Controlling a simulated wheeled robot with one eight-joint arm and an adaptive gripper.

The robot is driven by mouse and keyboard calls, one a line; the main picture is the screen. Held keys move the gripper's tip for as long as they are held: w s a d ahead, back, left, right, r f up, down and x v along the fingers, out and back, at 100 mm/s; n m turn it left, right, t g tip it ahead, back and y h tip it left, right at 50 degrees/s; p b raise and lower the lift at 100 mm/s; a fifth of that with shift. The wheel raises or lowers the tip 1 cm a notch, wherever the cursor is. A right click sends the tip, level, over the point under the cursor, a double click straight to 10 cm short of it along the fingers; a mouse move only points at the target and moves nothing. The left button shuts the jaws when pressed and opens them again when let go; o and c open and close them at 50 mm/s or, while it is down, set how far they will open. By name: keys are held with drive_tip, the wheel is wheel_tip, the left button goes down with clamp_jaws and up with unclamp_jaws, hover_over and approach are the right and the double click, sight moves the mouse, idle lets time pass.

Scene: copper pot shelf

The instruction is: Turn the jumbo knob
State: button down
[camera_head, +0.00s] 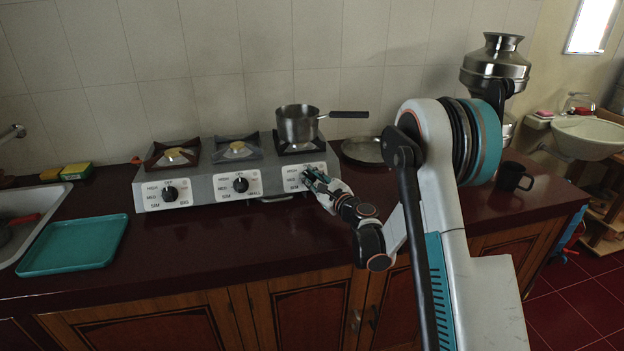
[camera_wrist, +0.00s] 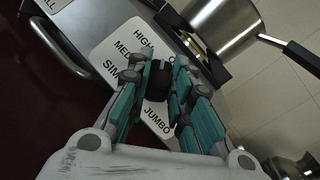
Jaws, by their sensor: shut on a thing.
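The stove (camera_head: 216,187) has three burners with a black knob and a white label under each. The jumbo knob (camera_wrist: 159,82) is black and sits on the label reading JUMBO in the wrist view. My gripper (camera_wrist: 160,76) has its two teal-padded fingers on either side of this knob, shut on it. In the head view my gripper (camera_head: 314,178) is at the rightmost label and hides that knob. The steel saucepan (camera_head: 297,124) sits on the burner above it; the pan also shows in the wrist view (camera_wrist: 222,28).
The left knob (camera_head: 170,193) and middle knob (camera_head: 240,184) are free. The saucepan's black handle (camera_head: 349,114) points right. A round steel plate (camera_head: 362,150) lies right of the stove, a dark mug (camera_head: 510,177) farther right, and a teal tray (camera_head: 75,245) front left.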

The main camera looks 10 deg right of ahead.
drive_tip(key=n+g, duration=0.1)
drive_tip(key=n, duration=0.1)
drive_tip(key=n+y+p, duration=0.1)
drive_tip(key=shift+d+r+n+g+y, duration=0.1)
drive_tip(key=shift+r+n+g+y, duration=0.1)
drive_tip(key=shift+n+g+y, duration=0.15)
drive_tip(key=shift+f+n+g+y+p, duration=0.1)
drive_tip(key=shift+n+g+y+p, duration=0.2)
drive_tip(key=shift+n+g, duration=0.6)
drive_tip(key=c, duration=1.4)
unclamp_jaws()
drive_tip(key=shift+w, duration=0.1)
drive_tip(key=shift+c, duration=0.2)
drive_tip(key=v, duration=1.2)
drive_tip(key=shift+f, duration=0.15)
